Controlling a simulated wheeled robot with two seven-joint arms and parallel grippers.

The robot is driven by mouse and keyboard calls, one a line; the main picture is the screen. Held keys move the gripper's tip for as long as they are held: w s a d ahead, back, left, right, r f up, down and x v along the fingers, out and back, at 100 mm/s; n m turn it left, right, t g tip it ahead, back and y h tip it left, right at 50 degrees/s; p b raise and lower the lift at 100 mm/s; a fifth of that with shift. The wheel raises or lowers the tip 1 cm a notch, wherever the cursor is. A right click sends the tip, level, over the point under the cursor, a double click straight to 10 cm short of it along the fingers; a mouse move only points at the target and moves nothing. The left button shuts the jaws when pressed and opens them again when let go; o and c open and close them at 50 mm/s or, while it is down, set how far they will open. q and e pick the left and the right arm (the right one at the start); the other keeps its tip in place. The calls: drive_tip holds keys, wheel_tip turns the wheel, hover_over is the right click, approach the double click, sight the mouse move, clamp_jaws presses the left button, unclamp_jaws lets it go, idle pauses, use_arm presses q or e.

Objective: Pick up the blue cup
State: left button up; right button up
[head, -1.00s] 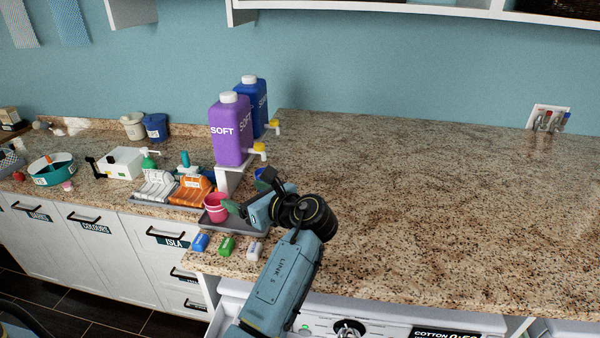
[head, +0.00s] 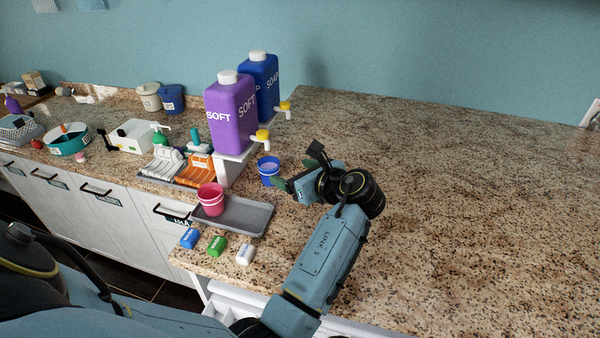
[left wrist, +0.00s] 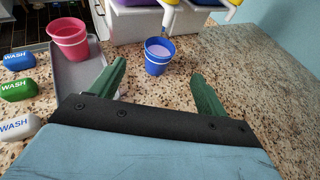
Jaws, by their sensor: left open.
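The blue cup (head: 268,173) stands upright on the granite counter, just behind the grey tray and near the dispenser taps. In the left wrist view the cup (left wrist: 158,60) holds something pale lilac. My left gripper (head: 284,185) is open and empty, low over the counter, just in front and to the right of the cup in the head view. In the left wrist view its green fingers (left wrist: 158,72) point towards the cup, which shows in the gap ahead, around the fingertips. I cannot tell whether they touch it. My right gripper is not in view.
A pink cup (head: 211,198) stands on the grey tray (head: 248,216). Purple (head: 231,118) and blue (head: 262,80) dispensers stand on a white stand (head: 232,165) behind. Blue, green and white wash pods (head: 217,245) lie in front. The counter to the right is clear.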

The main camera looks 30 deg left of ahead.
use_arm(q)
approach(264, 161)
drive_tip(key=shift+a+f+p, duration=0.1)
drive_tip(key=shift+a+p, duration=0.2)
drive_tip(key=shift+a, duration=0.05)
drive_tip(key=x, duration=0.6)
drive_tip(key=shift+w+a+f+p, duration=0.1)
drive_tip(key=shift+a+f+p, duration=0.05)
drive_tip(key=shift+a+p, duration=0.15)
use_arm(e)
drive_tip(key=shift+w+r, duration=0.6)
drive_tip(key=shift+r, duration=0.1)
